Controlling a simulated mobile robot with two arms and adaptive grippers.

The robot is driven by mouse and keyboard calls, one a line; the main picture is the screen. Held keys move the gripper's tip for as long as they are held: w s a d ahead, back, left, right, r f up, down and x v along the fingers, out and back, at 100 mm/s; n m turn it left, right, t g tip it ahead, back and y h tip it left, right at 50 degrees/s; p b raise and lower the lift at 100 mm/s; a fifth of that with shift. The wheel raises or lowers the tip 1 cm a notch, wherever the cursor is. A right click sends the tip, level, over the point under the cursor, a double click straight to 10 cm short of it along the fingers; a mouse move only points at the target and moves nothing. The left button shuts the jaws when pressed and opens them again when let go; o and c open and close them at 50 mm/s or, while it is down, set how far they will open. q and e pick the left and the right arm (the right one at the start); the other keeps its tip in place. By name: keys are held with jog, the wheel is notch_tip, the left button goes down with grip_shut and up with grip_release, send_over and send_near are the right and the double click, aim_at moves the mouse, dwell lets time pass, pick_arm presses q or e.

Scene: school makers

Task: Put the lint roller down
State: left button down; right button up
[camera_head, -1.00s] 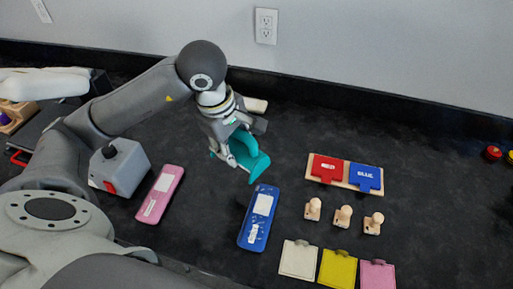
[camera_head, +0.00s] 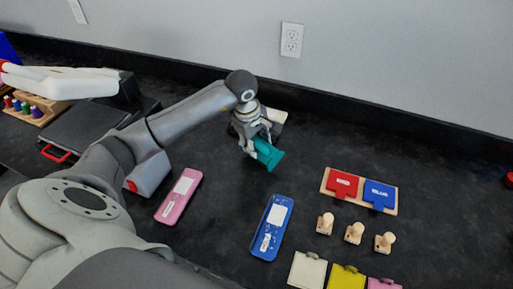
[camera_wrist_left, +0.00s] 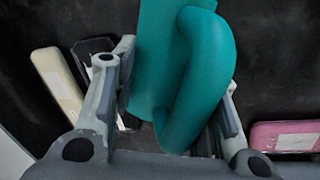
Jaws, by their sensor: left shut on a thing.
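The lint roller, which I take to be the teal thing with a curved handle (camera_head: 267,154), is in my left gripper (camera_head: 258,143). The gripper is shut on it, with fingers on both sides. In the left wrist view, the teal body and loop handle (camera_wrist_left: 205,75) fill the middle between the fingers (camera_wrist_left: 172,95). It is over the dark worktop (camera_head: 225,225), behind the blue case; I cannot tell whether it touches the surface. My right gripper is not in view.
A blue case (camera_head: 271,228) and pink case (camera_head: 180,196) lie in front. A cream thing (camera_head: 278,116) lies just behind the gripper. On the right are a board with red and blue plates (camera_head: 328,186), wooden knobs (camera_head: 354,233) and coloured tiles (camera_head: 346,277). Bare worktop lies between.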

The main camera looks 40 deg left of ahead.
pick_arm(q)
jog(key=shift+s+p+x, duration=0.25)
jog(key=shift+p+x, duration=0.25)
jog(key=shift+x, duration=0.6)
jog(key=shift+f, duration=0.45)
jog(key=shift+a, duration=0.1)
jog(key=shift+f, duration=0.1)
jog(key=shift+f, duration=0.15)
jog(key=c, duration=0.8)
grip_release()
